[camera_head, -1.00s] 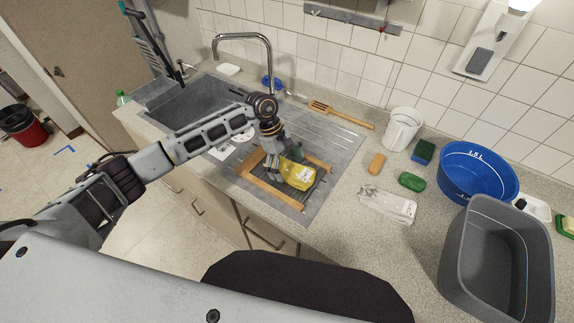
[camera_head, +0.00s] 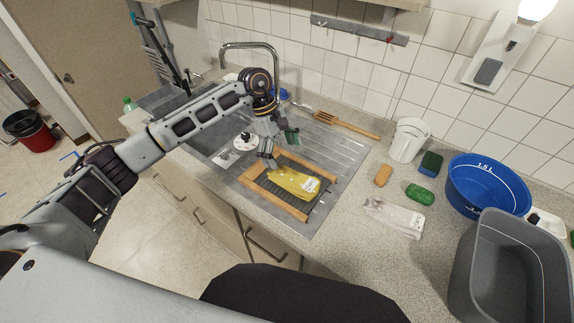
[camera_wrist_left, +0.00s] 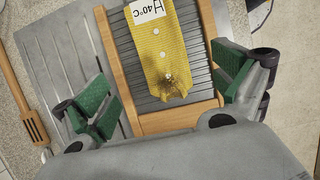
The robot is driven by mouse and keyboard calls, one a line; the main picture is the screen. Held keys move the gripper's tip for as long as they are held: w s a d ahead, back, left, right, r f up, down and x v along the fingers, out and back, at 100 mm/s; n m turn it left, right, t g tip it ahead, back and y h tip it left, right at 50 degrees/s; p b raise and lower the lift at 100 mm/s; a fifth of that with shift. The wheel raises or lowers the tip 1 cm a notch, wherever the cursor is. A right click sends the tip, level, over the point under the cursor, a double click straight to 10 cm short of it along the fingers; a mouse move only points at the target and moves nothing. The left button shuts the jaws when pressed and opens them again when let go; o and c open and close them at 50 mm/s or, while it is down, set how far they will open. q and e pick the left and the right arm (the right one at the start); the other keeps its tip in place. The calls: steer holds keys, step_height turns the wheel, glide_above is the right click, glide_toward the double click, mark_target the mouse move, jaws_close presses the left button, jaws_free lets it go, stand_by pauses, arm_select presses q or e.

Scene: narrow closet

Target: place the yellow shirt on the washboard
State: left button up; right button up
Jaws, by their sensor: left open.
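The yellow shirt (camera_head: 294,183), folded with a white label reading 40°C, lies on the ribbed face of the wooden-framed washboard (camera_head: 327,187). In the left wrist view the shirt (camera_wrist_left: 160,50) lies lengthwise on the washboard (camera_wrist_left: 122,62), inside its wooden side rails. My right gripper is not in view.
The washboard lies on the sink's drainboard (camera_head: 338,148). A wooden spatula (camera_head: 345,124), white mug (camera_head: 408,140), orange soap bar (camera_head: 383,175), green brush (camera_head: 419,194), blue basin (camera_head: 487,186) and grey tub (camera_head: 500,262) stand to the right. A tall faucet (camera_head: 250,46) rises behind.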

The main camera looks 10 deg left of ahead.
arm_select(q)
steer(key=shift+v, duration=1.65)
